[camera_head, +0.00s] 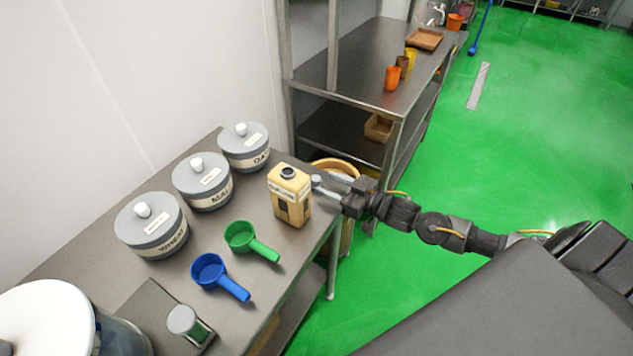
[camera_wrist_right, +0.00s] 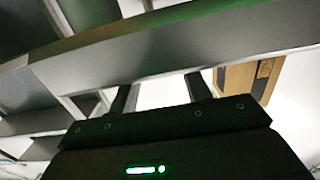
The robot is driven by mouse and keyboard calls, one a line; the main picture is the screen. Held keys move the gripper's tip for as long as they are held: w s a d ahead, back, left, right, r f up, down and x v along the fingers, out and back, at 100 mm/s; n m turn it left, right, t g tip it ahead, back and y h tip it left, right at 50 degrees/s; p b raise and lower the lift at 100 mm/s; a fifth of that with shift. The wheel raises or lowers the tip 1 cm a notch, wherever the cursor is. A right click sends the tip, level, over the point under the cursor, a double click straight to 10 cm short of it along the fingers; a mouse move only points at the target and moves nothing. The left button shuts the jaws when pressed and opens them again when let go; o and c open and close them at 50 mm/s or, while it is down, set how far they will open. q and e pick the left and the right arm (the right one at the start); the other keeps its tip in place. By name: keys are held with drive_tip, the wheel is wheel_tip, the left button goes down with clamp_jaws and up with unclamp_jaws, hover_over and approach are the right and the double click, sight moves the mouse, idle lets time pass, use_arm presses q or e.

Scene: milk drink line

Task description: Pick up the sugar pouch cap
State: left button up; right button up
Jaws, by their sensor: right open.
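The cream-yellow sugar pouch (camera_head: 291,200) stands upright near the right end of the steel table. A dark round fitting with a paler top (camera_head: 288,173) sits on its top; I cannot tell for sure whether this is the cap. My right gripper (camera_head: 321,186) is just right of the pouch, beside its upper part, with its jaws open. A small pale grey round shape shows at its tips, too small to identify. In the right wrist view the two fingers (camera_wrist_right: 160,90) are apart with nothing clear between them, and the pouch (camera_wrist_right: 240,78) is at the right. My left gripper is out of view.
On the table are grey lidded canisters (camera_head: 151,226), a green scoop (camera_head: 245,238), a blue scoop (camera_head: 212,273) and a grey-topped item (camera_head: 184,320) on a dark board. A steel shelf (camera_head: 352,72) with cups stands behind. Green floor lies open to the right.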

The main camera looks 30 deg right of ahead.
sight(320, 181)
drive_tip(key=p+x, duration=0.1)
drive_tip(key=x, duration=0.4)
drive_tip(key=shift+a+r, duration=0.1)
drive_tip(key=shift+r, duration=0.05)
clamp_jaws()
